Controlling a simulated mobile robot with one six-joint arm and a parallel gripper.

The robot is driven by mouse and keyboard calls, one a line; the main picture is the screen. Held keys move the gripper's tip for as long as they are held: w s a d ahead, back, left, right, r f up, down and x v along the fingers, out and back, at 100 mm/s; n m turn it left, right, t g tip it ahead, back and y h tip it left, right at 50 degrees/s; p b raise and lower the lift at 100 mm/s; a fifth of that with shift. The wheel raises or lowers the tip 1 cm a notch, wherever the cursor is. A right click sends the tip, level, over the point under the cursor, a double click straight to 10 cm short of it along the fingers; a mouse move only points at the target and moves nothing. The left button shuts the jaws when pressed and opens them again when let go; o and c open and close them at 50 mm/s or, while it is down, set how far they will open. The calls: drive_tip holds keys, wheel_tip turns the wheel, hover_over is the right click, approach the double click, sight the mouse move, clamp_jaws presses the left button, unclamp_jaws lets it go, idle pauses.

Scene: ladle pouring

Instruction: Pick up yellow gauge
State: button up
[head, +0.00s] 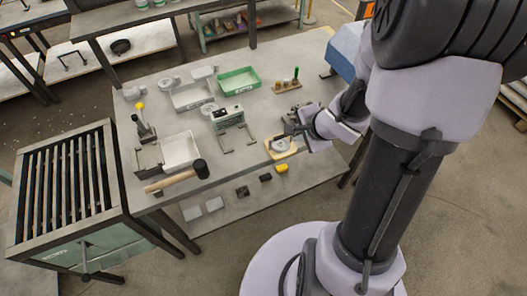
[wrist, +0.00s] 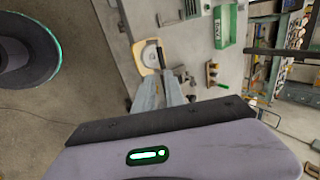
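The yellow gauge (head: 271,152) looks like a pale yellow frame around a grey-white round dial. It lies near the front right edge of the grey table. In the wrist view, the gauge (wrist: 139,62) is just ahead of my fingers. My gripper (head: 291,133) is low beside the gauge's upper right side in the head view. In the wrist view, my gripper (wrist: 160,88) has its two fingers apart with a gap between them. I cannot tell whether a finger touches the gauge. A dark bar next to the dial partly covers the frame.
A green bin (head: 239,80), a grey-green device (head: 228,116), a white tray (head: 181,150) and a mallet (head: 180,178) share the table (head: 215,168). A peg block (head: 286,87) stands behind my gripper. A small bright yellow item (head: 281,168) is below the table's front edge.

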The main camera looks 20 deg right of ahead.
drive_tip(key=b, duration=0.7)
approach(283, 136)
drive_tip(key=x, duration=0.4)
drive_tip(key=shift+a+f, duration=0.25)
drive_tip(key=shift+f, duration=0.25)
drive_tip(key=b+x, duration=0.4)
drive_tip(key=x, duration=0.2)
drive_tip(key=shift+w+d+r, duration=0.1)
drive_tip(key=shift+d, duration=0.05)
drive_tip(key=shift+r, duration=0.15)
clamp_jaws()
